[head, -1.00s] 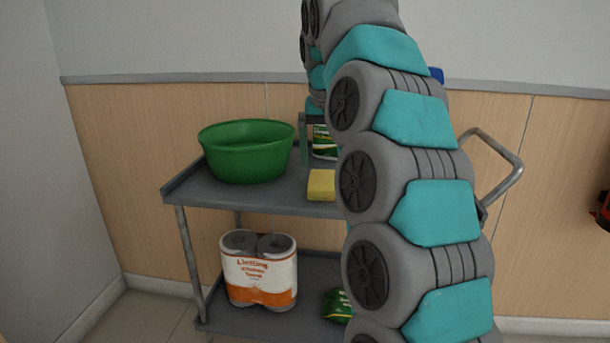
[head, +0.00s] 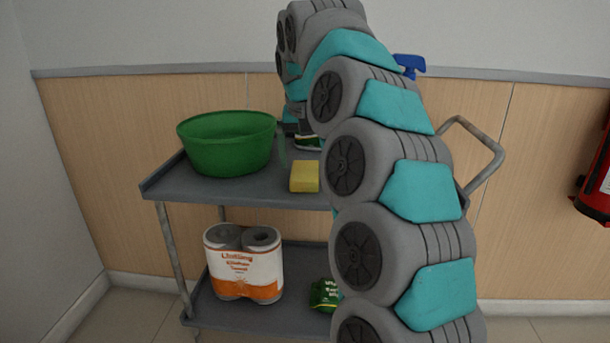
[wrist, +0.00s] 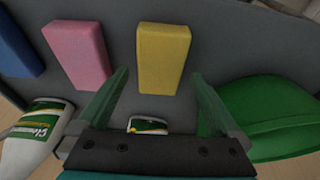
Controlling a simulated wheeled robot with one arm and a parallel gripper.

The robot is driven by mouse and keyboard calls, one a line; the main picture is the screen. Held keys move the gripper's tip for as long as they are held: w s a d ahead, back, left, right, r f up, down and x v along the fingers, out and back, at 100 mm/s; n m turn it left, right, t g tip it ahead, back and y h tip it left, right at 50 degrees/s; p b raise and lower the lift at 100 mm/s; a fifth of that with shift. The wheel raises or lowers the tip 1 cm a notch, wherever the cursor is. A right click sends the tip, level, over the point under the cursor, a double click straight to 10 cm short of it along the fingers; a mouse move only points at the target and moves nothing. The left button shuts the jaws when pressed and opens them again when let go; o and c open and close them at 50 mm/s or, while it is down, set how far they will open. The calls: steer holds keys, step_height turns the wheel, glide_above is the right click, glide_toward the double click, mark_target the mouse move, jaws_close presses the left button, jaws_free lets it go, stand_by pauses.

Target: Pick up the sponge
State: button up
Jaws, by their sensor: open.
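A yellow sponge (head: 304,176) lies on the top shelf of the cart, right of the green bowl. In the wrist view the yellow sponge (wrist: 163,55) lies beyond my fingertips, roughly in line with the gap between them. A pink sponge (wrist: 77,52) and a blue sponge (wrist: 18,45) lie to its left there; my arm hides that part of the shelf in the head view. My gripper (wrist: 160,76) is open, with nothing held between its fingers. In the head view it is mostly hidden near the bowl's right side.
The green bowl (head: 228,145) stands close to my right finger in the wrist view. A white and green bottle (wrist: 38,135) is at that view's left. The cart (head: 165,188) carries paper rolls (head: 243,263) and a green packet (head: 324,294) below. A red extinguisher (head: 597,180) is at far right.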

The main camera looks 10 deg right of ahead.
steer(key=shift+x, duration=1.3)
steer(key=c, duration=1.2)
steer(key=shift+r, duration=1.7)
steer(key=shift+s+r, duration=0.2)
steer(key=shift+s, duration=0.5)
steer(key=shift+s+a+b, duration=0.1)
steer(key=shift+s+b, duration=0.35)
steer(key=shift+s, duration=0.5)
steer(key=s, duration=0.4)
steer(key=s+r+b, duration=0.1)
steer(key=s, duration=0.3)
steer(key=s+b, duration=0.1)
steer(key=s, duration=0.3)
steer(key=shift+s+a+r, duration=0.15)
steer(key=shift+s+a, duration=0.15)
steer(key=shift+s, duration=0.05)
